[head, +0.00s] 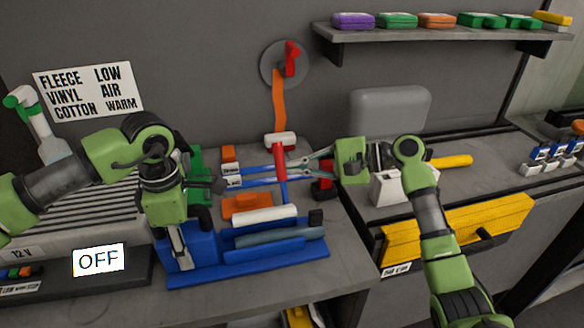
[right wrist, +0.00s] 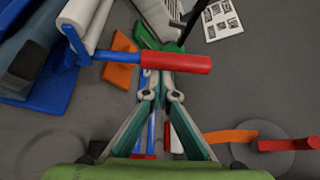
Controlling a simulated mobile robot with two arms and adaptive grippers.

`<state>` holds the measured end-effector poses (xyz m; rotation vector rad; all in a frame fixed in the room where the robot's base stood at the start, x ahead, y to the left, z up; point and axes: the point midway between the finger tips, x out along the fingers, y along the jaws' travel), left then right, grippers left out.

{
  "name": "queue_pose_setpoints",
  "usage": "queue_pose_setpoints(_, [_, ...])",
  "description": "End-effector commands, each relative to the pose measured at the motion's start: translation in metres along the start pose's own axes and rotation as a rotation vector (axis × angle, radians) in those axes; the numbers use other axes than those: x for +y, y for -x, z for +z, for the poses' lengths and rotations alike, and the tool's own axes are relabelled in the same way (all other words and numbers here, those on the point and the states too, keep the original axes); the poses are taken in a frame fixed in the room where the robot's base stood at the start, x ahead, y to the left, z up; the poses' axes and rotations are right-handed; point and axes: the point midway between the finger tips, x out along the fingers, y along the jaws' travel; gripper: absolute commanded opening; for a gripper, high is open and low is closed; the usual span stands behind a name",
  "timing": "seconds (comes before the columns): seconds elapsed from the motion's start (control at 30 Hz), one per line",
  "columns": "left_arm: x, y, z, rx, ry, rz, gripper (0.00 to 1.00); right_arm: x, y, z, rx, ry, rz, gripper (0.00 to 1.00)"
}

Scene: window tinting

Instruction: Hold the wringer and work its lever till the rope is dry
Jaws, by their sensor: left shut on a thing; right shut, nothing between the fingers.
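The blue wringer (head: 250,262) stands on the bench at the front, with a white roller (head: 265,215) and a grey-blue roll (head: 280,236) lying across it. I cannot tell surely which part is the rope. My left gripper (head: 183,258) points down and is shut on the blue block at the wringer's left end. The lever is blue with a red handle (head: 279,160); the handle also shows in the right wrist view (right wrist: 178,63). My right gripper (head: 292,168) is shut and empty, its tips right at the red handle; I cannot tell if they touch it.
An orange block (head: 246,205) and blue red-ended tools (head: 245,178) lie behind the wringer. A red switch (head: 291,60) is on the wall.

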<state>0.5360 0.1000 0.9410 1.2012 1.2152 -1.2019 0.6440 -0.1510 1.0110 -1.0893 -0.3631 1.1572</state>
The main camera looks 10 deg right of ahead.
Motion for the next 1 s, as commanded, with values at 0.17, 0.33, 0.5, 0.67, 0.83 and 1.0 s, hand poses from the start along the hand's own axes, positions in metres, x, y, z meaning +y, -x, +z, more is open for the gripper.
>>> queue_pose_setpoints(0.17, [0.001,0.000,0.000,-0.002,0.007,0.001,0.00,-0.001,0.004,0.009,-0.006,0.071,-0.041,0.00])
queue_pose_setpoints(0.33, [0.001,0.000,0.000,-0.002,0.008,0.001,0.00,0.000,0.010,0.020,-0.007,0.177,-0.104,0.00])
queue_pose_setpoints(0.5, [0.001,0.000,0.000,-0.002,0.009,0.002,0.00,0.002,0.016,0.032,-0.008,0.295,-0.175,0.00])
queue_pose_setpoints(0.67, [0.001,0.000,0.000,-0.002,0.009,0.002,0.00,0.004,0.021,0.041,-0.009,0.390,-0.230,0.00])
queue_pose_setpoints(0.83, [0.001,0.000,0.000,-0.002,0.010,0.002,0.00,0.006,0.026,0.048,-0.007,0.429,-0.252,0.00])
queue_pose_setpoints(1.0, [0.002,0.000,0.000,-0.003,0.012,0.002,0.00,0.009,0.028,0.051,-0.008,0.430,-0.250,0.00])
